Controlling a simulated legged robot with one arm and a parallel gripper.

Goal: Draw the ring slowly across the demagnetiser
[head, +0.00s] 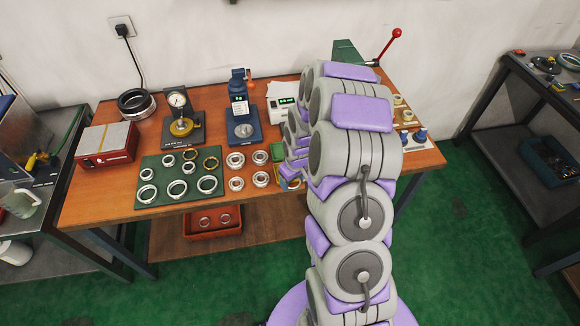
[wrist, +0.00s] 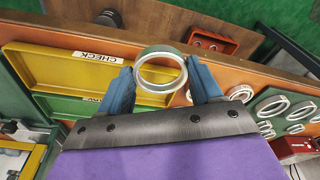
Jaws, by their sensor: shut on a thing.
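A steel bearing ring (wrist: 160,51) is held between the two blue fingers of my gripper (wrist: 160,78) in the wrist view. The fingers press on its opposite sides and its open bore faces the camera. In the head view my gripper (head: 290,182) is low at the table's front edge, mostly hidden by my arm. A red box with a pale grey top (head: 105,140), which looks like the demagnetiser, stands at the table's left end, well apart from my gripper. Its red side shows at the right of the wrist view (wrist: 296,146).
A green mat (head: 150,203) with several rings lies between my gripper and the red box; more rings stand beside it. A dial gauge stand (head: 181,122) and a blue instrument (head: 242,115) are behind. A yellow tray (wrist: 60,68) marked CHECK is near my gripper.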

